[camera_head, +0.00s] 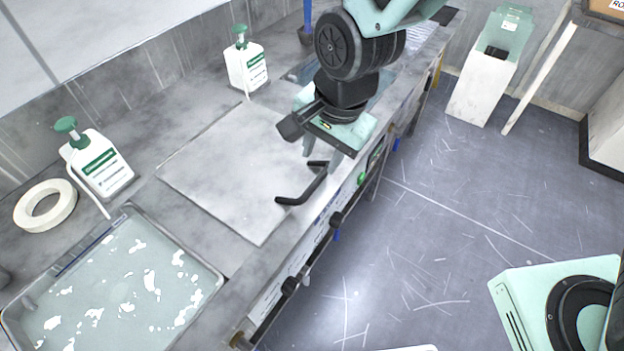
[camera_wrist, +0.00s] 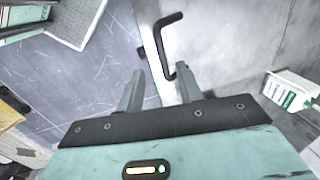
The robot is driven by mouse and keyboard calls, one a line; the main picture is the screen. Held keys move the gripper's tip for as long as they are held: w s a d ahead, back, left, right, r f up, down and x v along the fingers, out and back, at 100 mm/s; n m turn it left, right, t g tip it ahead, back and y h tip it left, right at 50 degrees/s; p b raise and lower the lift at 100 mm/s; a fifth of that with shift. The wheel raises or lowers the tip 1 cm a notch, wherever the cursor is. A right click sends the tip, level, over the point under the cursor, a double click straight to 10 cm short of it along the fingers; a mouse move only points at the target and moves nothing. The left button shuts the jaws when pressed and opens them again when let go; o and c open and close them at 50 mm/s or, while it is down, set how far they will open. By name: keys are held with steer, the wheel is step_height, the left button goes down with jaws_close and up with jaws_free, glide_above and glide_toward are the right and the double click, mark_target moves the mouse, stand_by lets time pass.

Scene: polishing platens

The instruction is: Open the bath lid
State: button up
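The bath lid (camera_head: 225,165) is a flat grey square plate lying level on the bench, closed over what is beneath it. It has a black bar handle (camera_head: 306,190) near its front right edge. In the wrist view the handle (camera_wrist: 158,42) lies just beyond the fingertips, its near end in line with the gap between them. My gripper (camera_head: 321,158) is over the far end of the handle, pointing down. Its two fingers stand apart in the wrist view (camera_wrist: 160,72), with nothing held. I cannot tell whether a finger touches the handle.
An open bath (camera_head: 120,290) of pale liquid with white patches is at the lower left. White bottles with green pumps (camera_head: 100,165) (camera_head: 247,68) and a tape roll (camera_head: 45,205) stand along the wall. Knobs line the bench front. A white bin (camera_head: 485,92) stands beyond; the floor is open.

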mark_target(310, 188)
steer(key=f, duration=0.3)
steer(key=a+f, duration=0.1)
steer(key=f, duration=0.2)
steer(key=w+f, duration=0.1)
steer(key=f, duration=0.3)
steer(key=shift+a+p, duration=0.25)
steer(key=shift+p, duration=0.05)
jaws_close()
steer(key=shift+w+r, duration=0.1)
steer(key=shift+r, duration=0.05)
